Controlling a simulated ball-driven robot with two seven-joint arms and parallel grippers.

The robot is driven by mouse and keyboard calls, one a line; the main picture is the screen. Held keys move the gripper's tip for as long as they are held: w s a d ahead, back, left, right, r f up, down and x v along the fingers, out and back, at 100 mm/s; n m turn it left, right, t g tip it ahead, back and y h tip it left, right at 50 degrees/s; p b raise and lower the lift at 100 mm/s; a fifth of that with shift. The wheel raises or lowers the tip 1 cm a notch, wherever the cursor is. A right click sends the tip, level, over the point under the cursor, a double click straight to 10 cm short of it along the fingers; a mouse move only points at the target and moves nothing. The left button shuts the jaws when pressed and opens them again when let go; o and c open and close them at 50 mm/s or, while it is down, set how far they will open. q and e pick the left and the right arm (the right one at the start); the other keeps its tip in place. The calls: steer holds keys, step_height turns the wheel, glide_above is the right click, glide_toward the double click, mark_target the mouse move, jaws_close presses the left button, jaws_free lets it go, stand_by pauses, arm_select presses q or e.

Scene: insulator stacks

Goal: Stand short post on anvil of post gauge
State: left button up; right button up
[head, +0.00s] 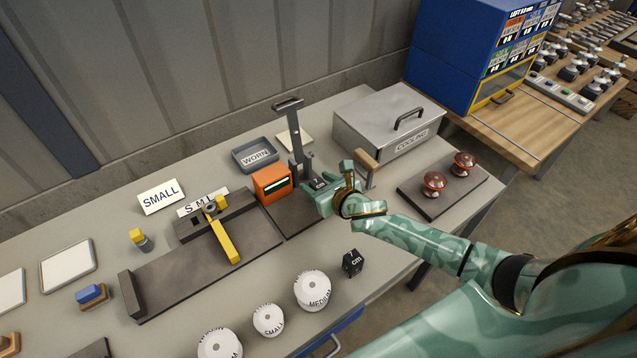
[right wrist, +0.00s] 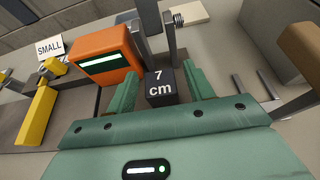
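The post gauge has an orange readout box (head: 271,183), an upright grey column (head: 294,135) with a top handle, and a dark base (head: 292,219). A black block marked 7 cm (right wrist: 160,87) sits by the gauge; in the head view its lettered face (head: 318,184) shows beside the column. My right gripper (right wrist: 164,88) is open with one finger on each side of this block, and narrow gaps show. Its lower part and its contact with the anvil are hidden. Another black block marked cm (head: 352,262) stands on the front of the table. My left gripper is not in view.
White round pieces (head: 312,290) stand at the front. A yellow-armed fixture (head: 222,235) lies left of the gauge. A grey WORN tray (head: 255,154) is behind, a metal COOLING box (head: 389,122) right, and brown insulators (head: 434,184) on a dark board farther right.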

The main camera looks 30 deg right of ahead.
steer(key=shift+r, duration=0.15)
steer(key=shift+s+r, duration=0.15)
steer(key=shift+s, duration=0.2)
steer(key=p+v, duration=0.2)
steer(key=v, duration=0.9)
steer(key=shift+s+d, duration=0.1)
stand_by(0.5)
